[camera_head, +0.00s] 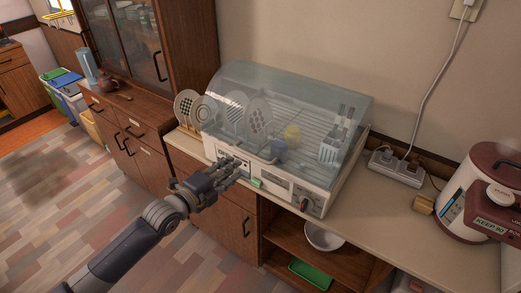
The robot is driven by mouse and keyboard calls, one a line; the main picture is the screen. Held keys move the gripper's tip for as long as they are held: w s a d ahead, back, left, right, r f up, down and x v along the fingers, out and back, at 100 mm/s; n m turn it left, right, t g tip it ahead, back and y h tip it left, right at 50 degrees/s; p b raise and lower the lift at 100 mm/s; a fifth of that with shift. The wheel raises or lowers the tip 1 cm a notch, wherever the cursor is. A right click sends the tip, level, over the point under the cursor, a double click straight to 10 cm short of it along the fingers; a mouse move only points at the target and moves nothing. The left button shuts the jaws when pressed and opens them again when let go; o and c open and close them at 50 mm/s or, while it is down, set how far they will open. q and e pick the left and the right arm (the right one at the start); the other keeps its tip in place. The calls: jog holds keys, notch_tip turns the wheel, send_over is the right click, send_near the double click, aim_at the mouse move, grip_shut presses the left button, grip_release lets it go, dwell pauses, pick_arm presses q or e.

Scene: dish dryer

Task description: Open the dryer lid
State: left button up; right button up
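The dish dryer (334,188) stands on the counter, a white box with a clear, curved lid (300,92). The lid is down over the dishes. A pale handle bar runs along the lid's lower front edge. My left gripper (236,170) is at the dryer's front, left of its middle, just below the lid's front edge. Its fingers look spread, with nothing held between them. I cannot tell whether it touches the dryer. A control panel with a dark knob (304,204) is at the dryer's front right. My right gripper is not in view.
Plates, cups and a utensil holder show through the lid. Below is a shelf with a white bowl (324,237). A tall cabinet stands behind left.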

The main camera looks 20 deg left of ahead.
aim_at(250, 154)
pick_arm(q)
jog(key=x, duration=0.5)
jog(key=p+x, duration=0.1)
jog(key=x, duration=0.4)
jog(key=shift+w+r, duration=0.15)
jog(key=shift+w, duration=0.15)
jog(key=shift+c, duration=0.5)
grip_shut()
